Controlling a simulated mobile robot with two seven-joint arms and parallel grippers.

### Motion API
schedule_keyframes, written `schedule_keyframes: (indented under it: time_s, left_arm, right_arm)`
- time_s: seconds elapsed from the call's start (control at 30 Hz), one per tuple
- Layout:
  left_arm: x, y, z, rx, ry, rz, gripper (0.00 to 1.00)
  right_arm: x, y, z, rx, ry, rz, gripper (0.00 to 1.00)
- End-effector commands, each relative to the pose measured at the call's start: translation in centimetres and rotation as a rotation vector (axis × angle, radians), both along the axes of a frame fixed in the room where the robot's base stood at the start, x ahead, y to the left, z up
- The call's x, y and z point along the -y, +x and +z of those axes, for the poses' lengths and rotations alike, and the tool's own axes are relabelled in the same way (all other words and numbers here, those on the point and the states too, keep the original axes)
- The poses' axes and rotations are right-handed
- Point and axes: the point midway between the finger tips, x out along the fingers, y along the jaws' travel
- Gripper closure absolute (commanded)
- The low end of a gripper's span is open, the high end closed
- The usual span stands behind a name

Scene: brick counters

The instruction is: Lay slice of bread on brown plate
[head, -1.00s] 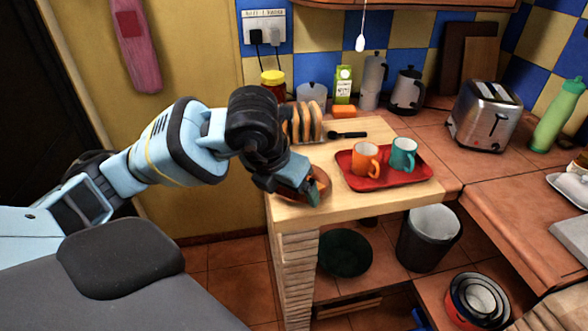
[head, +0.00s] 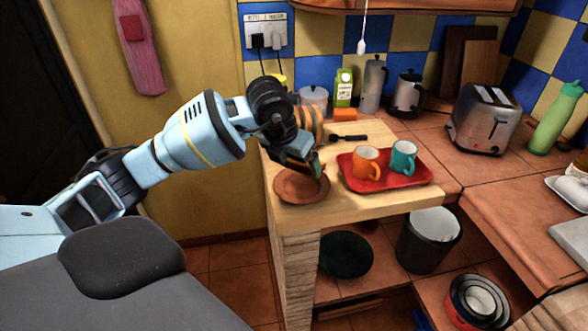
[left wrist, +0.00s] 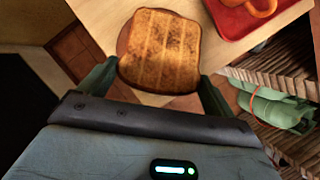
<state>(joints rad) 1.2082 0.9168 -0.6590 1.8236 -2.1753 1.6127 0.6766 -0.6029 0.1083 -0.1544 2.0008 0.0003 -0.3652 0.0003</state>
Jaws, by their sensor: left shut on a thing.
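The brown plate (head: 301,188) lies at the left front of the wooden worktop. My left gripper (head: 317,170) is over the plate's far right side, its green fingertips pointing down. In the left wrist view, the toasted slice of bread (left wrist: 160,48) sits between the two fingers (left wrist: 158,85), which are shut on it. The plate's rim (left wrist: 122,40) shows behind the slice there, partly covered by it. In the head view my gripper mostly hides the slice, and I cannot tell how far it is above the plate. My right gripper is out of view.
A red tray (head: 412,178) with an orange mug (head: 366,164) and a teal mug (head: 403,157) stands just right of the plate. A bread rack (head: 310,122) and a black utensil (head: 348,138) lie behind. A toaster (head: 485,118) stands further right.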

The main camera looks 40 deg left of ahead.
Motion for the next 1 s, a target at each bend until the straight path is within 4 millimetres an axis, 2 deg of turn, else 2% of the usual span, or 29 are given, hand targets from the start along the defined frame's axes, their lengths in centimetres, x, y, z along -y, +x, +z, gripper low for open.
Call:
schedule_keyframes:
  time_s: [0.1,0.2,0.93,0.97,1.0]
  left_arm:
    - [0.0,-0.1,-1.9,-0.003,0.001,-0.001,0.35]
    - [0.0,-0.1,-2.5,-0.002,0.000,-0.001,0.35]
    - [0.0,-0.1,-3.8,-0.001,0.000,-0.001,0.35]
    - [0.0,-0.1,-3.8,-0.001,0.000,-0.001,0.08]
    - [0.0,-0.1,-3.7,-0.001,0.000,-0.001,0.03]
  right_arm:
    - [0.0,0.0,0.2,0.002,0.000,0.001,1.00]
    - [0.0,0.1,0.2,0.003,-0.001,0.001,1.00]
    - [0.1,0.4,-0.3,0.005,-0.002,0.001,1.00]
    - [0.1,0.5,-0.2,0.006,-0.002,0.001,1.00]
    - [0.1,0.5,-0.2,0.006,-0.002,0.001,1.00]
